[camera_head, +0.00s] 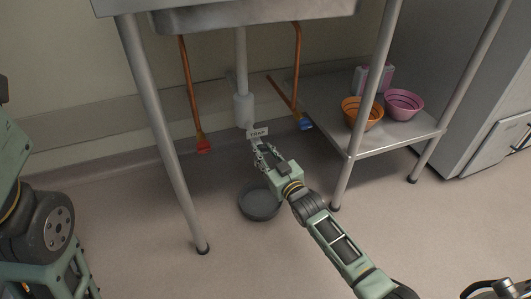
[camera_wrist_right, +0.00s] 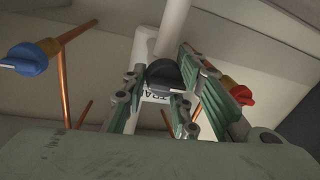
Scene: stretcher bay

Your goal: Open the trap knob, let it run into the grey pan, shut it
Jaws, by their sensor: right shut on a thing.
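The white trap (camera_head: 243,110) hangs on the drain pipe under the steel sink, with a small "TRAP" label (camera_head: 258,132) at its foot. My right gripper (camera_head: 258,149) reaches up to it from the lower right. In the right wrist view its fingers are shut on the dark trap knob (camera_wrist_right: 163,77), one on each side. The knob is hidden in the head view. The round grey pan (camera_head: 260,204) stands on the floor below, partly behind my right arm; no water shows in it. My left gripper is out of view.
Copper pipes carry a red valve (camera_head: 203,146) and a blue valve (camera_head: 305,124) on either side of the trap. Sink legs (camera_head: 165,140) flank the space. A low shelf (camera_head: 385,140) at right holds an orange bowl (camera_head: 350,111) and a pink bowl (camera_head: 404,105).

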